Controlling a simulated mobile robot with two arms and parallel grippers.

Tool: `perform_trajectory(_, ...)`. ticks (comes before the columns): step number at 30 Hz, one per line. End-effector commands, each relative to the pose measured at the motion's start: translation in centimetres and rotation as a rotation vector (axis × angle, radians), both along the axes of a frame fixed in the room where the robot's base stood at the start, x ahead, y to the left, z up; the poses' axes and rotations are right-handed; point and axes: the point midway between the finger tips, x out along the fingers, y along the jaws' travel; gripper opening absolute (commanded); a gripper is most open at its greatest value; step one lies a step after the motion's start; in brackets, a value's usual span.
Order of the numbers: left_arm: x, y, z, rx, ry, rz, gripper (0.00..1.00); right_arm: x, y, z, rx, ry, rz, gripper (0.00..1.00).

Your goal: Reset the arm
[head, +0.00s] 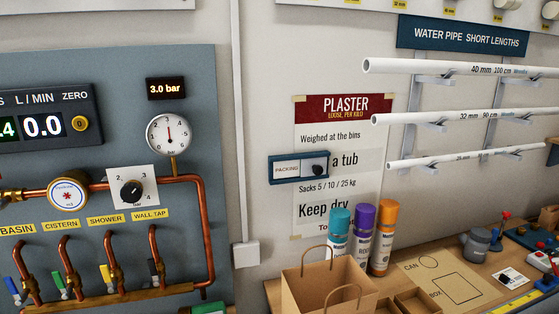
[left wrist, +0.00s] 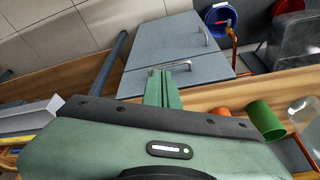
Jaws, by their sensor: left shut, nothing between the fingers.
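My left gripper (left wrist: 163,76) shows in the left wrist view, with its two green fingers together and nothing between them. It points toward grey cabinet doors (left wrist: 190,48) beyond a wooden edge. The gripper is apart from the objects around it as far as this view shows. Neither gripper can be made out in the head view, and my right gripper is in no view.
In the left wrist view, a green cylinder (left wrist: 265,120) and a clear container (left wrist: 303,112) stand right of the gripper. In the head view, a paper bag (head: 328,291), several spray cans and a cardboard box fill the bench front. A copper-pipe panel (head: 110,80) stands left.

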Motion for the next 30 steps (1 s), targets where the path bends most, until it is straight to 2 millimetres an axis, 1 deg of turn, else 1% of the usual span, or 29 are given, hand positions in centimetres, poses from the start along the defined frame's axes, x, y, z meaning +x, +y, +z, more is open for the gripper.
perform_trajectory(1, 0.6, -0.2, -1.9, -0.001, 0.005, -0.010, 0.00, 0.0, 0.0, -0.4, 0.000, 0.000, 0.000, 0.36)
perform_trajectory(8, 1.7, -0.5, -8.5, -0.001, 0.027, -0.017, 0.00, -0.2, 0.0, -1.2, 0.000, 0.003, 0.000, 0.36)
perform_trajectory(11, 1.9, -0.6, -12.1, -0.001, 0.039, -0.021, 0.00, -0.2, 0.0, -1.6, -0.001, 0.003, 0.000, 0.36)
perform_trajectory(14, 1.7, -0.7, -16.5, 0.000, 0.057, -0.024, 0.00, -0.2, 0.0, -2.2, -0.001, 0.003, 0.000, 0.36)
perform_trajectory(15, 1.5, -0.7, -18.5, 0.001, 0.065, -0.026, 0.00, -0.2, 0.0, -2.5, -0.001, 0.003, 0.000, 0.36)
perform_trajectory(17, 1.0, -0.6, -21.9, 0.001, 0.078, -0.028, 0.00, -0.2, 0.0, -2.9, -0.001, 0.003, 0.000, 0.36)
perform_trajectory(18, 0.5, -0.6, -24.3, 0.002, 0.087, -0.030, 0.00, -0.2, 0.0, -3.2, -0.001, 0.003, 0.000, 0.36)
perform_trajectory(20, -0.5, -0.4, -27.8, 0.004, 0.099, -0.031, 0.00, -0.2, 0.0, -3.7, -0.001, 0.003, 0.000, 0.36)
perform_trajectory(21, -1.3, -0.3, -30.1, 0.005, 0.109, -0.033, 0.00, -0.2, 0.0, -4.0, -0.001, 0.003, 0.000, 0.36)
perform_trajectory(23, -2.7, -0.1, -33.3, 0.006, 0.122, -0.036, 0.00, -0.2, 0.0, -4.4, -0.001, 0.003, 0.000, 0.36)
perform_trajectory(24, -3.7, 0.0, -35.3, 0.007, 0.130, -0.038, 0.00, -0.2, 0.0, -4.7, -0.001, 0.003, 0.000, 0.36)
perform_trajectory(26, -5.5, 0.3, -38.2, 0.008, 0.144, -0.042, 0.00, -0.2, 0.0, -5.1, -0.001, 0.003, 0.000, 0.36)
perform_trajectory(27, -6.8, 0.5, -40.0, 0.009, 0.153, -0.044, 0.00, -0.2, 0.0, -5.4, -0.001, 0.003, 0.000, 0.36)
perform_trajectory(29, -8.8, 0.8, -42.5, 0.011, 0.165, -0.047, 0.00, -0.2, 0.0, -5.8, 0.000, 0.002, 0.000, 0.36)
perform_trajectory(30, -10.2, 1.1, -43.9, 0.012, 0.173, -0.049, 0.00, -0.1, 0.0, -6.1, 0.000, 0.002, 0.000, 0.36)
